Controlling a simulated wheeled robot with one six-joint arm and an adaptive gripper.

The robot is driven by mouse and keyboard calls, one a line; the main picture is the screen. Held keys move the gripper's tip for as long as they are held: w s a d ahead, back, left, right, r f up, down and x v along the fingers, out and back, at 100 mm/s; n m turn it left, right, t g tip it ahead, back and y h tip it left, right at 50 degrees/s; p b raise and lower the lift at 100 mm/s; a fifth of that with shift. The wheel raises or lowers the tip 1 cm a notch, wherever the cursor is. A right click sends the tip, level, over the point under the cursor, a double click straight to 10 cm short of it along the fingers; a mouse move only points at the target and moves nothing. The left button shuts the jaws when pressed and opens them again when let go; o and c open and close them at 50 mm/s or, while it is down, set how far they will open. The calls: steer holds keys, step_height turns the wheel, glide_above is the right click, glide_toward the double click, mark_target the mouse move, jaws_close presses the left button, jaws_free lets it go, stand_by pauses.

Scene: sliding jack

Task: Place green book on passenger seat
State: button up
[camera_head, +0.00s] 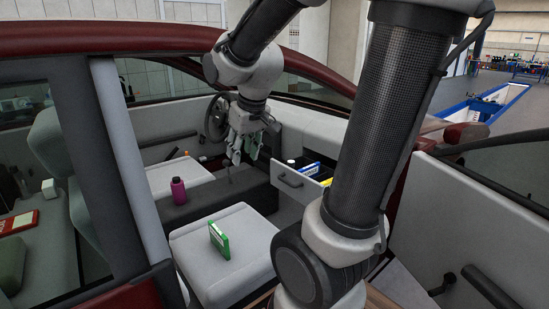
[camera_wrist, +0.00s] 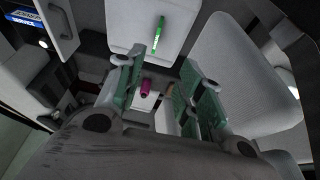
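The green book (camera_head: 219,241) stands upright on its edge on the light grey passenger seat (camera_head: 240,277). In the wrist view the book (camera_wrist: 159,33) shows as a thin green shape on the seat (camera_wrist: 124,30) at the top. My gripper (camera_head: 243,150) is well beyond the book, up near the steering wheel and dashboard, and does not touch it. In the wrist view my gripper (camera_wrist: 162,85) has its two green-padded fingers spread wide, with nothing held between them.
A magenta bottle (camera_head: 178,191) stands by the dark centre console between the seats. An open glovebox drawer (camera_head: 293,184) holds blue and yellow items. The car's pillar (camera_head: 122,160) and red roof edge (camera_head: 150,39) frame the opening. A steering wheel (camera_head: 216,117) is behind my gripper.

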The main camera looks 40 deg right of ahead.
steer(key=s+r, duration=0.1)
steer(key=s, duration=0.6)
steer(key=s+a+r, duration=0.1)
steer(key=s+r, duration=0.1)
steer(key=s, duration=0.5)
steer(key=shift+s+r, duration=0.2)
steer(key=shift+r, duration=0.05)
